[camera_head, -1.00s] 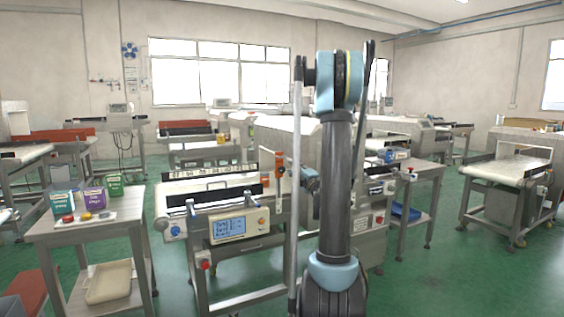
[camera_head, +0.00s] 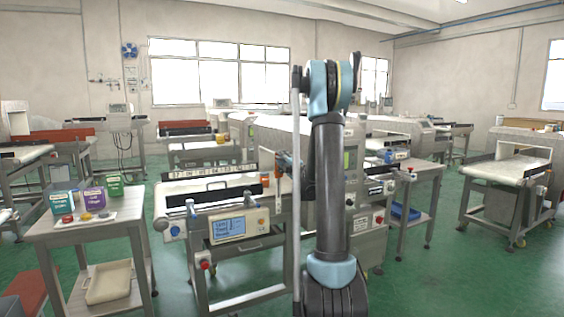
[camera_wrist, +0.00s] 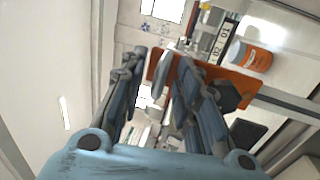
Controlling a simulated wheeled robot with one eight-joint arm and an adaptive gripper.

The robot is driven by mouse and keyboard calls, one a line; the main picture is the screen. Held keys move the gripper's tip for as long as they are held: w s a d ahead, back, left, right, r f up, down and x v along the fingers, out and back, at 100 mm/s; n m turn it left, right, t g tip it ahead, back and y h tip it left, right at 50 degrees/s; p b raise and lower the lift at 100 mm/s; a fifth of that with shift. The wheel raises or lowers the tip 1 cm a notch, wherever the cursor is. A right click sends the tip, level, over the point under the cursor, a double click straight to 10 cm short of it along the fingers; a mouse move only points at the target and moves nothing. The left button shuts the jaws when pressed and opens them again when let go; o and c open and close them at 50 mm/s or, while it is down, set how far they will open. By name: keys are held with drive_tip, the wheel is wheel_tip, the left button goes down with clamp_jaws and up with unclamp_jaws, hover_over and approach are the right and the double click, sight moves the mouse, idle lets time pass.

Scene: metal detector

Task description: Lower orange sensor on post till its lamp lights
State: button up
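The orange sensor (camera_head: 281,159) sits on an upright post (camera_head: 277,205) at the right end of the near conveyor; my gripper (camera_head: 288,170) partly covers it in the head view. In the wrist view, the sensor shows as an orange plate (camera_wrist: 228,84) beyond the right finger, its edge reaching into the gap between the fingers. My gripper (camera_wrist: 160,62) is open, with a clear gap between the fingers. Contact with the sensor cannot be told. A dark knob-like part (camera_wrist: 232,96) shows beside the right finger. I cannot make out the lamp's state.
An orange jar (camera_head: 265,179) stands on the conveyor near the post and also shows in the wrist view (camera_wrist: 250,56). A control box with a blue screen (camera_head: 229,226) hangs on the conveyor's front. A side table (camera_head: 120,215) with small tubs stands at left.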

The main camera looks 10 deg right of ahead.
clamp_jaws()
wheel_tip(320, 180, down, 6)
drive_tip(key=shift+f, duration=0.25)
idle(0.4)
unclamp_jaws()
drive_tip(key=shift+s, duration=0.1)
